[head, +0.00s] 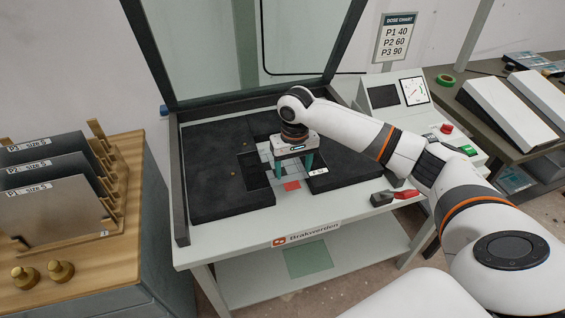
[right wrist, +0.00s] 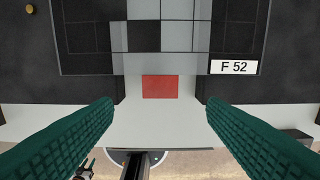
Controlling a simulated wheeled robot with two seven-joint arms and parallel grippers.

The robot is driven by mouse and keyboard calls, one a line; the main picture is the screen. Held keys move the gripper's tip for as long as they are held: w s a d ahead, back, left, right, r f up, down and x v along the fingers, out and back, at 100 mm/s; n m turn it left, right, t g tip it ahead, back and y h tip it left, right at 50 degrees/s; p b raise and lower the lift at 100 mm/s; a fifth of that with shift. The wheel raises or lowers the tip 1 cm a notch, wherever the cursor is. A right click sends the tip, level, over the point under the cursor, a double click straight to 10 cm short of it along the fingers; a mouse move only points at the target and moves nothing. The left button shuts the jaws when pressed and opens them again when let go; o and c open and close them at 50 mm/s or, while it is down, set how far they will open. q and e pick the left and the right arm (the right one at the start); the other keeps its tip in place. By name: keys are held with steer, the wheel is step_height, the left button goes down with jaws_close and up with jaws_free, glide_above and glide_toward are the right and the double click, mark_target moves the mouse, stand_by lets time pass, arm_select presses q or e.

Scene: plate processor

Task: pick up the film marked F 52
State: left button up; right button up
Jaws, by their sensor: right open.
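The film (right wrist: 180,37) is a strip of grey and black squares lying flat in the black bed of the processor; in the head view the film (head: 265,152) is partly hidden by my right gripper. A red tab (right wrist: 160,87) sits at its front edge, also seen in the head view (head: 291,186). A white label reading F 52 (right wrist: 234,67) lies to the right of the tab. My right gripper (head: 293,169) points down over the front edge of the bed. Its green fingers are open and stand apart on either side of the red tab, with nothing between them. My left gripper is out of view.
A raised glass lid (head: 300,40) stands behind the bed. A control panel with a gauge (head: 415,91) and a red button is at the right. A black and red clamp-like thing (head: 395,195) lies on the front ledge. A wooden rack of plates (head: 60,205) stands at the left.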

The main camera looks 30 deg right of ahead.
mark_target(293, 187)
steer(key=shift+s+f+p, duration=0.1)
steer(key=shift+f+p, duration=0.45)
steer(key=shift+f, duration=2.2)
steer(key=shift+f+p, duration=0.25)
steer(key=shift+p, duration=0.15)
